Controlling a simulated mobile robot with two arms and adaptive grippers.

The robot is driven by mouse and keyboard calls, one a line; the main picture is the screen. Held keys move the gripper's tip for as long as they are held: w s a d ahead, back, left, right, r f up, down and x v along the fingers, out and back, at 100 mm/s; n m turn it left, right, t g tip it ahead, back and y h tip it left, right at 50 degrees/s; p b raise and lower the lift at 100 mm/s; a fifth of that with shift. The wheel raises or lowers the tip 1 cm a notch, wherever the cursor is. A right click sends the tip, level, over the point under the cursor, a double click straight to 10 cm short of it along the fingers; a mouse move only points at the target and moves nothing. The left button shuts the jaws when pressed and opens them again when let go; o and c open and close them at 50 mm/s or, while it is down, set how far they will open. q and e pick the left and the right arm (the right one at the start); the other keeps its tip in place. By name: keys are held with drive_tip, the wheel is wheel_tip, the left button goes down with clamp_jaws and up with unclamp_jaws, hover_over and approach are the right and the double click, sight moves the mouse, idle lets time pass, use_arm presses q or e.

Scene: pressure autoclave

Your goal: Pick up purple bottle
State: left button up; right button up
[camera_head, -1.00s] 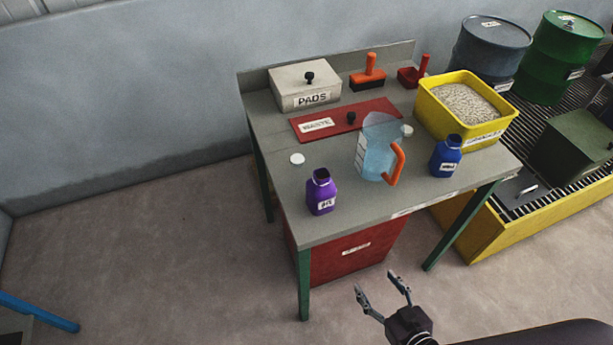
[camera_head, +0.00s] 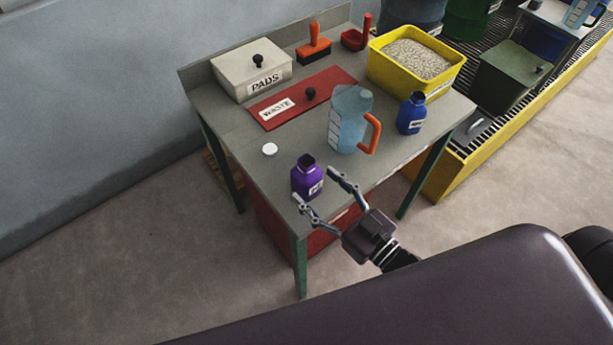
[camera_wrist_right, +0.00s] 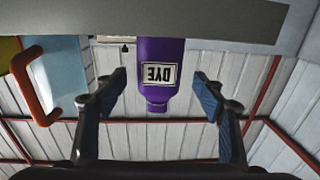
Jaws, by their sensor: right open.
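The purple bottle (camera_head: 306,178) stands upright and open-topped near the front corner of the grey table (camera_head: 228,118). In the right wrist view the purple bottle (camera_wrist_right: 161,72) appears upside down with a DYE label, centred between the fingers. My right gripper (camera_head: 315,190) is open, with its fingertips at the front side of the bottle. In the right wrist view the gripper (camera_wrist_right: 163,95) has one finger on each side of the bottle, with gaps visible. My left gripper is not in view.
A blue jug with an orange handle (camera_head: 348,120) and a blue bottle (camera_head: 411,113) stand to the right of the purple bottle. A white cap (camera_head: 269,150) lies behind it. A yellow bin (camera_head: 445,84), a PADS box (camera_head: 228,70) and a red WASTE lid (camera_head: 330,90) are further back.

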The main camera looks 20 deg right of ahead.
sight(306, 175)
drive_tip(key=x, duration=0.4)
drive_tip(key=shift+d+r+p, duration=0.1)
drive_tip(key=shift+r+p, duration=0.1)
drive_tip(key=shift+p, duration=0.15)
drive_tip(key=shift+w, duration=0.15)
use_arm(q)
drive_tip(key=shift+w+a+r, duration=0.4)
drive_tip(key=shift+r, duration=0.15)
use_arm(e)
drive_tip(key=c, duration=1.5)
